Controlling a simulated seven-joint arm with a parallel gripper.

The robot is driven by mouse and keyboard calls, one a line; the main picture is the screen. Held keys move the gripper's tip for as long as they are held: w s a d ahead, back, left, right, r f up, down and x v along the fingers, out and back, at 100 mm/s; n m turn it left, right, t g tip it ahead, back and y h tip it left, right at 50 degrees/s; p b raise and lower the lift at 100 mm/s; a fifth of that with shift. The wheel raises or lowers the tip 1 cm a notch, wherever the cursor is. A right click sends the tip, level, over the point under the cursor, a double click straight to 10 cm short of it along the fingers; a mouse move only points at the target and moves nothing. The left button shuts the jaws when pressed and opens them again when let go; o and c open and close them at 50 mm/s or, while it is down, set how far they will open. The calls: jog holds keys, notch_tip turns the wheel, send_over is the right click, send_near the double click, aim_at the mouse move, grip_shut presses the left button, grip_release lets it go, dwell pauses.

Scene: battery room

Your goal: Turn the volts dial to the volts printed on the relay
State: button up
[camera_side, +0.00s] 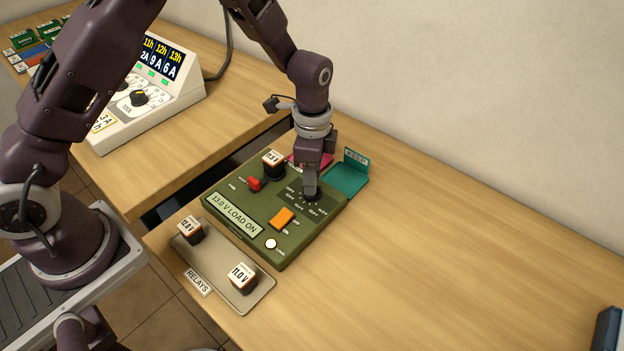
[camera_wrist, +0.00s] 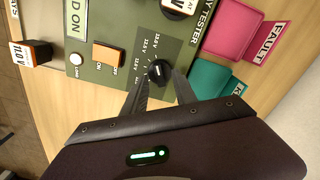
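The green relay tester (camera_side: 232,192) lies on the wooden table; its display (camera_side: 234,214) reads 13.0 V LOAD ON. A black relay with a white label (camera_side: 273,160) stands on its upper part; the label looks like 11.5 V but is small. In the wrist view that relay (camera_wrist: 176,8) is cut by the top edge. The black volts dial (camera_wrist: 158,71) has a ring of printed volt values around it. My gripper (camera_wrist: 160,78) is over the dial, fingers apart, one tip on each side of the knob; contact is unclear.
A grey relays tray (camera_side: 218,266) in front holds a 12.0 V relay (camera_side: 190,230) and an 11.0 V relay (camera_side: 242,277). Behind are a pink fault tray (camera_wrist: 232,30) and teal tray (camera_side: 345,180).

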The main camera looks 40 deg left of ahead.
jog(key=shift+f, duration=0.8)
grip_shut()
jog(key=shift+n, duration=0.3)
jog(key=n, duration=0.3)
jog(key=shift+r+n, duration=0.1)
jog(key=shift+n, duration=0.2)
jog(key=n, duration=0.4)
jog(key=shift+n, duration=0.3)
jog(key=n, duration=0.4)
jog(key=shift+n, duration=2.4)
